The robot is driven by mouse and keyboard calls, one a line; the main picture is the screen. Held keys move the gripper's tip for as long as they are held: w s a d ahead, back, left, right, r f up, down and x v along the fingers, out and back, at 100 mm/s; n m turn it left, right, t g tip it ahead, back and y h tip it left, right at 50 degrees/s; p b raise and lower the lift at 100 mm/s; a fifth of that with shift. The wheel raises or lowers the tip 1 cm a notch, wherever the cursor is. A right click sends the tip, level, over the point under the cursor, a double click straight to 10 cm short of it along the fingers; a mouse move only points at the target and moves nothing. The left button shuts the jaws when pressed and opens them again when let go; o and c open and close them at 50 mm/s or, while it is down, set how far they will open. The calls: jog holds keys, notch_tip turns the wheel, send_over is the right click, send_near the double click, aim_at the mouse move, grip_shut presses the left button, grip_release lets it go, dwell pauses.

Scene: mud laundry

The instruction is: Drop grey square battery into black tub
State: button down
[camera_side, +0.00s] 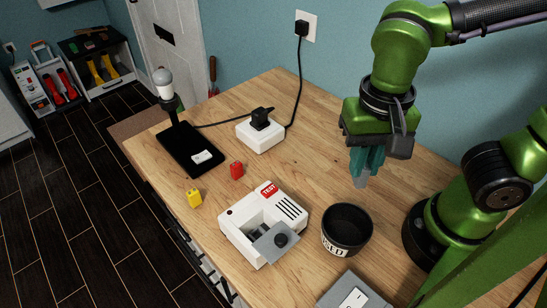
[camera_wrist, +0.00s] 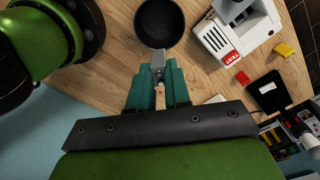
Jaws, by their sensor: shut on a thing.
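My gripper (camera_side: 364,168) is shut on a grey square battery (camera_side: 361,182) and holds it above the table. In the wrist view the battery (camera_wrist: 158,59) sticks out between the teal fingertips of my gripper (camera_wrist: 158,76). The black tub (camera_side: 346,230) stands upright on the table, with part of a white label on its side. In the side view it is below and a little left of my gripper. In the wrist view the tub (camera_wrist: 159,22) lies just beyond the battery, and its visible inside looks empty.
A white tester box (camera_side: 240,226) with a grey lever stands left of the tub. A red block (camera_side: 236,171), a yellow block (camera_side: 194,198) and a black tray (camera_side: 181,152) lie farther left. A white power box (camera_side: 260,136) with a plug is behind. A grey switch box (camera_side: 352,293) stands in front.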

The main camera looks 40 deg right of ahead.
notch_tip(320, 180, down, 7)
jog(key=s+m, duration=0.1)
jog(key=shift+d+m, duration=0.3)
jog(key=shift+d, duration=0.1)
jog(key=shift+r, duration=0.1)
jog(key=c, duration=1)
grip_release()
notch_tip(320, 180, up, 17)
